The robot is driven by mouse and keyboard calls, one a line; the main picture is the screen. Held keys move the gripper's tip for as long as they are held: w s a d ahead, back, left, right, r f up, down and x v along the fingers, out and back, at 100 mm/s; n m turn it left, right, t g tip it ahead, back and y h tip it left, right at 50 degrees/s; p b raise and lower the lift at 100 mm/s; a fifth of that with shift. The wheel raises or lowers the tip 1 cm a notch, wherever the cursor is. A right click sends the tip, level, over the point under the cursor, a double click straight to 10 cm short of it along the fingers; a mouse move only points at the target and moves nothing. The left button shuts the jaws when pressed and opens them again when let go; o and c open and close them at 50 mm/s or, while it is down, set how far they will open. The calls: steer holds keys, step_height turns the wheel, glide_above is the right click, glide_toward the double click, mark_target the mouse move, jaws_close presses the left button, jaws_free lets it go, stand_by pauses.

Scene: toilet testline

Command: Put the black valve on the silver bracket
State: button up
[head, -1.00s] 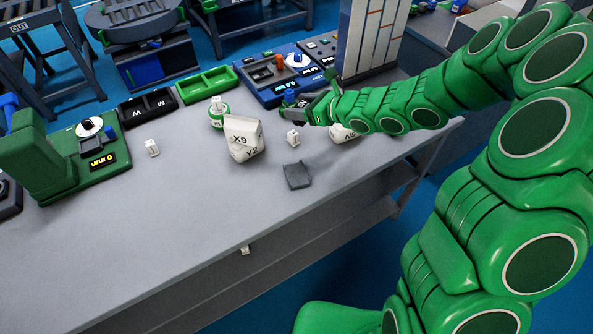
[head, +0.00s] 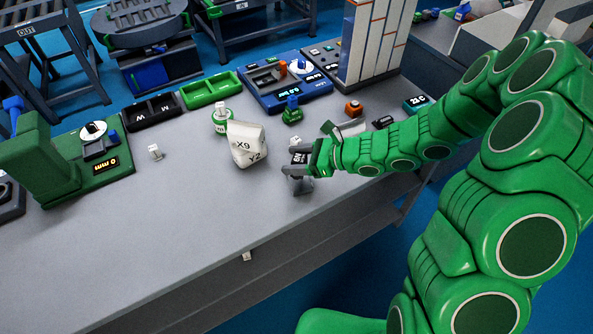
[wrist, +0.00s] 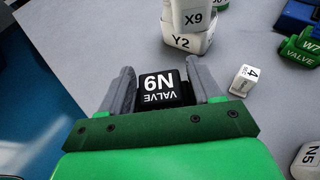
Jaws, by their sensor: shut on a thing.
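The black valve (head: 299,158), marked N6, is between the fingers of my gripper (head: 297,166) in the head view. In the wrist view the valve (wrist: 158,87) sits between both grey fingers of my gripper (wrist: 158,85), which are shut on it. Its white lettering faces the wrist camera.
White blocks marked X9 and Y2 (head: 247,143) stand close left of my gripper. A green valve (head: 292,112) and an orange part (head: 353,109) stand behind. A small white piece (wrist: 243,80) is near the right finger. The table's left front (head: 150,230) is clear.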

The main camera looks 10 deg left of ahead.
steer(key=shift+f, duration=2.4)
steer(key=shift+f, duration=0.15)
steer(key=o, duration=1.2)
steer(key=shift+c, duration=0.2)
steer(key=shift+d+r, duration=0.1)
steer(key=shift+r, duration=0.1)
steer(key=v, duration=1.1)
steer(key=shift+d+r, duration=0.15)
steer(key=shift+d, duration=0.25)
